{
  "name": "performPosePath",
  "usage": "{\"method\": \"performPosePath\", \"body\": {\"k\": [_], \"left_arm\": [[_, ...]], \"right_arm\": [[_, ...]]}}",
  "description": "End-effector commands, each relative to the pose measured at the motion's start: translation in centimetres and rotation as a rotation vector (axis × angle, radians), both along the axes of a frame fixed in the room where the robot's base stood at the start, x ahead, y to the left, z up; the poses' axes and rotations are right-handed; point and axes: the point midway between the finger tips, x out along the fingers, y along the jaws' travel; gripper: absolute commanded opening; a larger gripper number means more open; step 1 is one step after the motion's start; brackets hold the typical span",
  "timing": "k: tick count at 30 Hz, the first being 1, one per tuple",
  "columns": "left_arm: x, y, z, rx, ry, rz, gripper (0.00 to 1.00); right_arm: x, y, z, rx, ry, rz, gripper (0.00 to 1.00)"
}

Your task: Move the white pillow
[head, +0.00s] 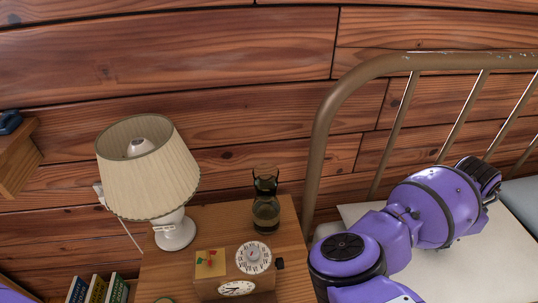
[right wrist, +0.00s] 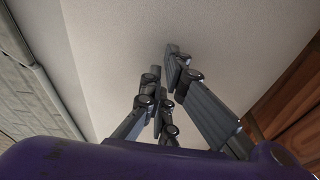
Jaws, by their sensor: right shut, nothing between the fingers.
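The white pillow (head: 452,278) lies on the bed against the metal headboard at the right of the head view. My right arm reaches across it from the bottom and covers part of it. A broad white surface (right wrist: 120,40), which looks like the pillow, fills the middle of the right wrist view. My right gripper (right wrist: 164,62) is shut and empty in front of this white surface. I cannot tell whether its fingertips touch it. In the head view the fingers are hidden behind my wrist. My left gripper is not in view.
The metal headboard (head: 322,130) stands close to my right arm. A grey-blue fabric piece (head: 522,193) lies at the right edge. The nightstand (head: 215,222) left of the bed holds a lamp (head: 150,175), a lantern (head: 265,212) and a clock box (head: 235,285).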

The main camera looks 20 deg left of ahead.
Motion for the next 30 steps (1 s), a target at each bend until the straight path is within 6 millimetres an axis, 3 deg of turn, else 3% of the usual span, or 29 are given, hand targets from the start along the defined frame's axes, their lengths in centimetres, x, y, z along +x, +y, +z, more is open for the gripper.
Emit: {"method": "performPosePath", "body": {"k": [3, 9, 15, 30], "left_arm": [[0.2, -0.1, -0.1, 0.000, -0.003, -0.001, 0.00], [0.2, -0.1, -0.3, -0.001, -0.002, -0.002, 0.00], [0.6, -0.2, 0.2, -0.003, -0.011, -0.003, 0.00], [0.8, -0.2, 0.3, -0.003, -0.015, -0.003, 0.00]], "right_arm": [[1.1, -2.5, 0.1, 0.000, -0.001, -0.001, 0.00], [2.5, -5.5, 0.0, 0.002, -0.001, 0.000, 0.00], [2.3, -5.2, -1.3, 0.000, 0.000, 0.003, 0.00], [2.2, -5.3, -1.7, -0.001, 0.002, 0.001, 0.00]]}}
